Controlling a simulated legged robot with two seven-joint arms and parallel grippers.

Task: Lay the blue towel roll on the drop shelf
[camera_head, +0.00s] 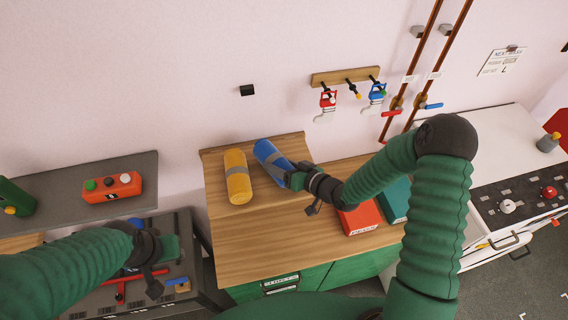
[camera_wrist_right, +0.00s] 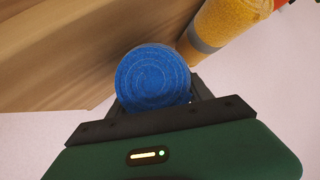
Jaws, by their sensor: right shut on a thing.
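The blue towel roll (camera_head: 268,157) is at the back of the wooden top (camera_head: 247,240) in the head view, lying aslant with a grey band around it. My right gripper (camera_head: 291,177) is shut on its near end. In the right wrist view the roll's round spiral end (camera_wrist_right: 152,76) faces the camera between the jaws. I cannot tell whether the roll touches the wood or hangs just above it. Which surface is the drop shelf is not marked. My left gripper (camera_head: 152,266) is at lower left over a dark bench, its jaws unclear.
A yellow roll (camera_head: 238,177) lies just left of the blue one. A red box (camera_head: 358,220) and a teal box (camera_head: 395,199) stand to the right. A grey shelf (camera_head: 45,183) at left bears a red button box (camera_head: 111,187). The front wood is clear.

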